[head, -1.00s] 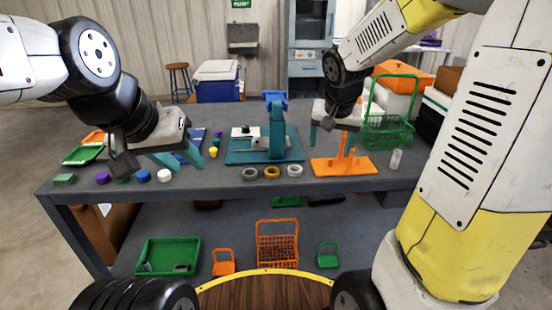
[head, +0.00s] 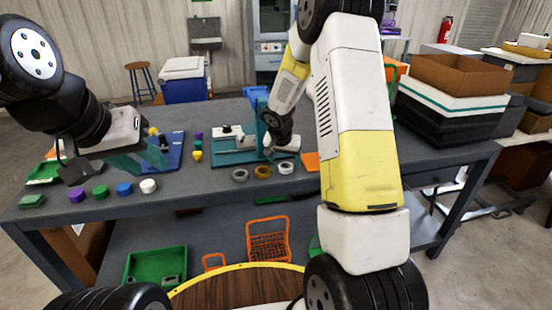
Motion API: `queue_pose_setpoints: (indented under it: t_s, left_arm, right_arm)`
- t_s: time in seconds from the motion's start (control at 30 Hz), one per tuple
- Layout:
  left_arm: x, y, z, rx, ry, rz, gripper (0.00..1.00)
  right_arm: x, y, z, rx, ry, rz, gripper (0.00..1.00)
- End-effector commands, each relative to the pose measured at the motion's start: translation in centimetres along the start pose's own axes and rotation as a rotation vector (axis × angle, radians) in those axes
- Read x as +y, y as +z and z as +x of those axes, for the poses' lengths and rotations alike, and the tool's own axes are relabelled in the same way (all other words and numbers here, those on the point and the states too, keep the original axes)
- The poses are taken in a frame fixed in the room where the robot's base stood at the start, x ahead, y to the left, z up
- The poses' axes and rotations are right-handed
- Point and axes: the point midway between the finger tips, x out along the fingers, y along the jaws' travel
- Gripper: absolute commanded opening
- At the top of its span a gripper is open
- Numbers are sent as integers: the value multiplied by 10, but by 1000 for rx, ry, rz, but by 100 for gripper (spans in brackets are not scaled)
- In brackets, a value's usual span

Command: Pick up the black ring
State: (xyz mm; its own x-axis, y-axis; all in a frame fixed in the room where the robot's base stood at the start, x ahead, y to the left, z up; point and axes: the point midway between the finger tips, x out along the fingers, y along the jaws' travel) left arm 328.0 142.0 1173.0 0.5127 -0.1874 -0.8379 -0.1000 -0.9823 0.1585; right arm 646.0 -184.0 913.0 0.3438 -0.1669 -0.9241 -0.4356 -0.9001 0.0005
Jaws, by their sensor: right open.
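Three rings lie in a row near the table's front edge. The middle is a bronze ring (head: 263,172) and the right a pale ring (head: 286,168). My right gripper (head: 281,154) is open, pointing down just behind the bronze and pale rings, in front of the teal stand. Its fingers are partly hidden and I see nothing between them. My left gripper (head: 153,167) is open and empty over the table's left part, well left of the rings.
A teal stand (head: 235,157) is behind the rings. Green, purple, blue and white caps (head: 148,186) line the left front edge. My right arm hides much of the table's right part, including most of an orange stand (head: 310,161). Boxes (head: 450,80) stand at the right.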

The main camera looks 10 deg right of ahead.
Motion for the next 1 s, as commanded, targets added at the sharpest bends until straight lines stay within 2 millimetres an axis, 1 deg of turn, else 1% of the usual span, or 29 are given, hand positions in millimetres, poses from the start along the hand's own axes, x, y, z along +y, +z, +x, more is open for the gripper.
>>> queue_pose_setpoints:
  t_s: [0.03, 0.13, 0.4, 0.43, 0.47, 0.5, 0.57, 0.6, 0.8, 1.0]
  left_arm:
    - [0, 0, 0, 0, 0, 0, 36]
    - [0, 0, 0, 0, 0, 0, 36]
    - [0, 0, 0, 0, 0, 0, 36]
    - [0, 0, 0, 0, 0, 0, 36]
    - [0, 0, 0, 0, 0, 0, 36]
    - [0, 0, 0, 0, 0, 0, 36]
    - [0, 0, 0, 0, 0, 0, 36]
    - [0, 0, 0, 0, 0, 0, 36]
    - [0, 0, 0, 0, 0, 0, 36]
    - [0, 0, 0, 0, 0, 0, 36]
  right_arm:
    - [0, 0, 8, -2, 1, 0, 75]
    - [0, 0, 18, 0, 0, -1, 75]
    - [0, 0, 20, 1, 0, 1, 75]
    - [0, 0, 20, 1, 0, 1, 72]
    - [0, 0, 20, 1, 0, 1, 66]
    - [0, 0, 20, 1, 0, 1, 58]
    - [0, 0, 20, 1, 0, 1, 46]
    - [0, 0, 20, 1, 0, 0, 38]
    - [0, 0, 20, 1, 0, 0, 0]
    - [0, 0, 20, 1, -1, 0, 0]
